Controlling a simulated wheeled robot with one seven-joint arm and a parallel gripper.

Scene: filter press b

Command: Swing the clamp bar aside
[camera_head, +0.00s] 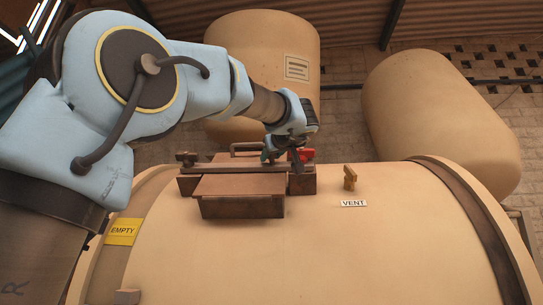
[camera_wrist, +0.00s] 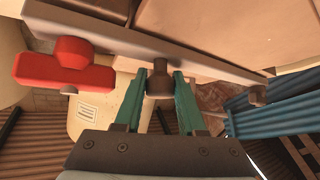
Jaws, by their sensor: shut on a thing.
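The clamp bar (camera_head: 230,167) is a long grey bar lying across the brown hatch on top of the big tan tank in the head view. In the wrist view the bar (camera_wrist: 215,66) runs slantwise above the fingers. A dark knob (camera_wrist: 158,78) stands out from it. My gripper (camera_wrist: 160,88) has its green fingers shut on this knob, one on each side. In the head view my gripper (camera_head: 285,157) is at the bar's right part, and it hides some of the bar there. A red handle (camera_wrist: 65,68) is at one end of the bar; it also shows in the head view (camera_head: 307,154).
The hatch lid (camera_head: 240,186) is in front of the bar, and a loop handle (camera_head: 247,148) stands behind it. A brass vent valve (camera_head: 349,178) stands to the right on the tank (camera_head: 340,250). Two tan tanks (camera_head: 270,60) (camera_head: 440,120) stand behind.

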